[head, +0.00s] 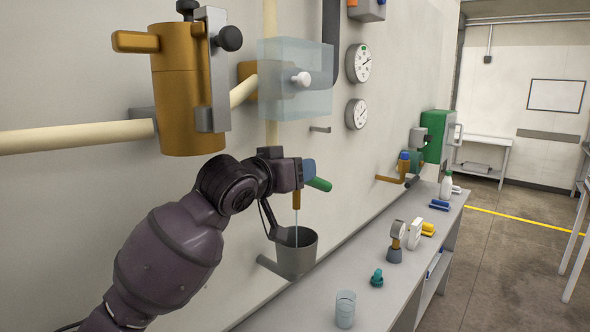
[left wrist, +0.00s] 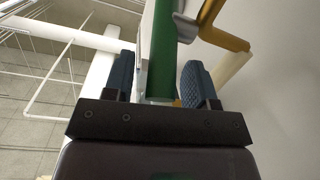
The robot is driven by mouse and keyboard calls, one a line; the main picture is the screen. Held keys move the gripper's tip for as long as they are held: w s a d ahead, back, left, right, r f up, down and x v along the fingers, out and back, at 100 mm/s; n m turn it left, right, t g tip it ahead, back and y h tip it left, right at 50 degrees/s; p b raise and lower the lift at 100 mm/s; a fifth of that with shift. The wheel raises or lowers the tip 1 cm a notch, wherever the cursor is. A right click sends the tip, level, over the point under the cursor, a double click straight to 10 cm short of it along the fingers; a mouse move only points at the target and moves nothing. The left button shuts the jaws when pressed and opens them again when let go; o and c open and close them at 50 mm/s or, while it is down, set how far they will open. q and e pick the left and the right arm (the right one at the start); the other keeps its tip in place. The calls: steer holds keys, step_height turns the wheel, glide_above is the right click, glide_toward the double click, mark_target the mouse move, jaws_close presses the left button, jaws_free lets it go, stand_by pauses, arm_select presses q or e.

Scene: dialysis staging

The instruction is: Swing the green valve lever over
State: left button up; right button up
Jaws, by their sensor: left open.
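The green valve lever (head: 319,184) sticks out to the right from beside my left gripper (head: 308,171) in the head view. In the left wrist view the green lever (left wrist: 163,48) runs between the two blue-padded fingers of my left gripper (left wrist: 160,78). The fingers stand apart, with a gap visible at least on the lever's left side. Whether the right pad touches it I cannot tell. A brown spout (head: 296,199) hangs below the gripper. The valve body is mostly hidden behind my gripper. My right gripper is in neither view.
A grey bucket (head: 297,262) sits under the spout, with a thin pale stream above it. A translucent box (head: 295,90) and a large brass fitting (head: 180,90) are on the wall above. A bench (head: 400,290) with a clear cup (head: 345,310) and small items runs right.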

arm_select(q)
steer(key=b+v, duration=0.1)
steer(key=v, duration=0.9)
steer(key=shift+s+b, duration=0.25)
steer(key=shift+b, duration=0.15)
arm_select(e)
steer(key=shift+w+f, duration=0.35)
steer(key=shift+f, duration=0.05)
arm_select(q)
steer(key=shift+a, duration=0.15)
